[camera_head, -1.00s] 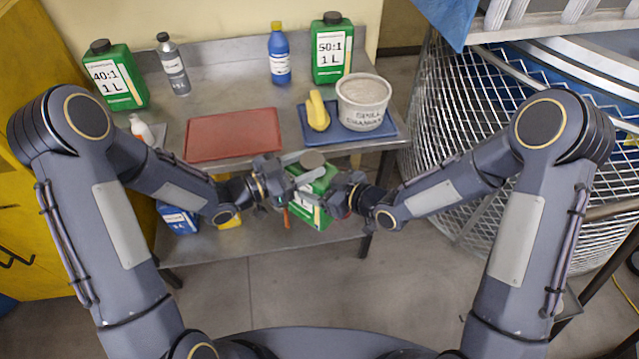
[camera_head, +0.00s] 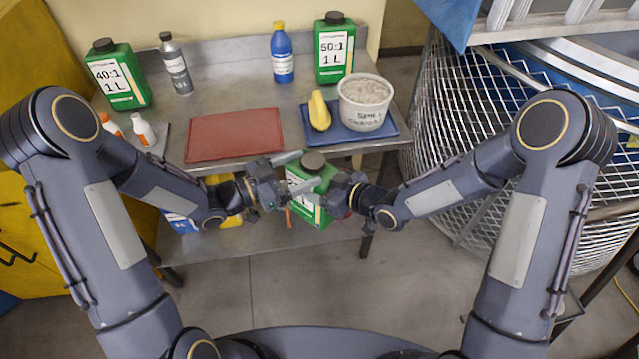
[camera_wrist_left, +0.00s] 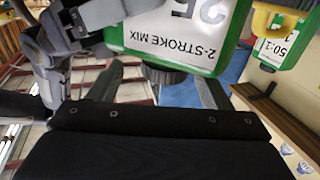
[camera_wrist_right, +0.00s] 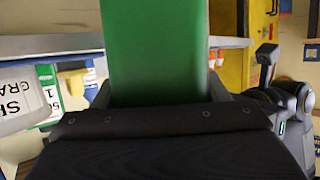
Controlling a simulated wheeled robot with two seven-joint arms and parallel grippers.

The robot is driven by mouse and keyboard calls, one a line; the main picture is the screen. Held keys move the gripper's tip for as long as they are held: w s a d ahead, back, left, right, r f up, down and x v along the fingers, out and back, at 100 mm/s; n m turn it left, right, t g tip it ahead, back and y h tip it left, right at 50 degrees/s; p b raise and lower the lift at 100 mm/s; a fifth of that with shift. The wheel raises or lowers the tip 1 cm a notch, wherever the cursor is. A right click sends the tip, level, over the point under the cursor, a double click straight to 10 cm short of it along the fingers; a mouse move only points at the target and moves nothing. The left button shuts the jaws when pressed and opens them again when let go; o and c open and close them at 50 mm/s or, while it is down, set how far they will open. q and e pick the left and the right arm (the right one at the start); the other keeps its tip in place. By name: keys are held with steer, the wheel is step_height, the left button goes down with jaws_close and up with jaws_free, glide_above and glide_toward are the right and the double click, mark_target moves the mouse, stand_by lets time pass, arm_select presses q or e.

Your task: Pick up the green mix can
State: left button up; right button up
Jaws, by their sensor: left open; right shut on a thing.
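A green mix can (camera_head: 322,184) with a dark cap and white label hangs in front of the table edge. My right gripper (camera_head: 336,193) is shut on it from the right; in the right wrist view the green can (camera_wrist_right: 155,50) fills the space between the fingers. My left gripper (camera_head: 298,172) is open at the can's left, its fingers apart near the cap. The left wrist view shows the can (camera_wrist_left: 180,35) with its label reading "2-STROKE MIX" and its dark cap close to the fingers. The grippers hide parts of the can.
Green cans marked 40:1 (camera_head: 118,75) and 50:1 (camera_head: 333,48) stand on the table, with a grey bottle (camera_head: 175,65) and blue bottle (camera_head: 281,55). A red tray (camera_head: 233,134) is empty. A blue tray (camera_head: 390,134) carries a white tub (camera_head: 365,103).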

arm_select(q)
steer(key=v, duration=0.9)
arm_select(e)
steer(key=shift+r, duration=0.1)
arm_select(q)
steer(key=w+a+r+n+t+y, duration=0.2)
steer(key=a+r+n+y, duration=0.5)
steer(key=a+y, duration=0.55)
steer(key=s+d+n+g, duration=0.3)
steer(key=s, duration=0.7)
steer(key=s+d+r+n+g+h, duration=0.1)
steer(key=s+d+n+g, duration=0.2)
steer(key=s, duration=0.8)
steer(key=shift+d, duration=0.5)
arm_select(e)
steer(key=s+d+f+m+t+h, duration=0.1)
steer(key=d+m+h, duration=0.4)
steer(key=d, duration=0.6)
steer(key=s+d+f+m+t+h, duration=0.2)
steer(key=d+m+t+h, duration=0.2)
steer(key=d, duration=0.8)
steer(key=shift+s+f+m+t+h, duration=0.25)
steer(key=shift+s+m+t+h, duration=0.15)
steer(key=shift+m+h, duration=0.65)
